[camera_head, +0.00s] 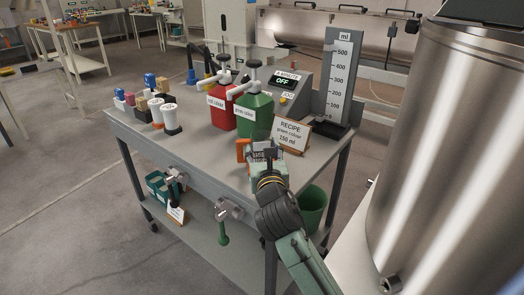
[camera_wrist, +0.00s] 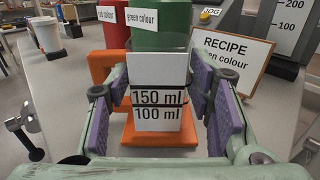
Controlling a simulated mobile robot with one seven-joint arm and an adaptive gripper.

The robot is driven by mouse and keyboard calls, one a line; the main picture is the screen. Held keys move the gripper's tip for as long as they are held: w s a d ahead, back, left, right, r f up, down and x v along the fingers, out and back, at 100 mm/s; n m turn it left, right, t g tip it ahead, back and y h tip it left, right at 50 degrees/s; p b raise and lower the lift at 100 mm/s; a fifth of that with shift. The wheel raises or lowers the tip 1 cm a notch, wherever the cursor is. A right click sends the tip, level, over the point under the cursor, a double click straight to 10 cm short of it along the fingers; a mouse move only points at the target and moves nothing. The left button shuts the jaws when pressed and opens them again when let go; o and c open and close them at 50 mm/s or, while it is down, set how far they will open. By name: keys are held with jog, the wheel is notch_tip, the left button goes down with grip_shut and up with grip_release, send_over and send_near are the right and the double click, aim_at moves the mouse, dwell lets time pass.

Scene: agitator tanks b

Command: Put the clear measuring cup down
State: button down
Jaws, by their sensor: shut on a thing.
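The clear measuring cup (camera_wrist: 160,105) is upright between my fingers in the wrist view, with white scale plates reading 150 ml and 100 ml. My gripper (camera_wrist: 160,107) is shut on it, with purple pads at both sides. An orange part (camera_wrist: 140,138) shows below the cup and an orange piece (camera_wrist: 108,66) behind its left side. In the head view my gripper (camera_head: 264,152) is over the front right part of the grey table (camera_head: 195,150) and mostly hides the cup. I cannot tell whether the cup's bottom touches the tabletop.
The green bottle (camera_head: 256,117) and red bottle (camera_head: 222,107) stand just behind the cup. The recipe card (camera_head: 291,134) is close on the right, with the ml scale (camera_head: 340,75) beyond. White-and-coloured cups (camera_head: 170,118) stand left. The front middle of the table is clear.

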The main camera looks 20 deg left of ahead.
jog(key=shift+f, duration=0.25)
jog(key=c, duration=0.8)
grip_release()
jog(key=shift+r, duration=0.1)
jog(key=shift+o, duration=0.2)
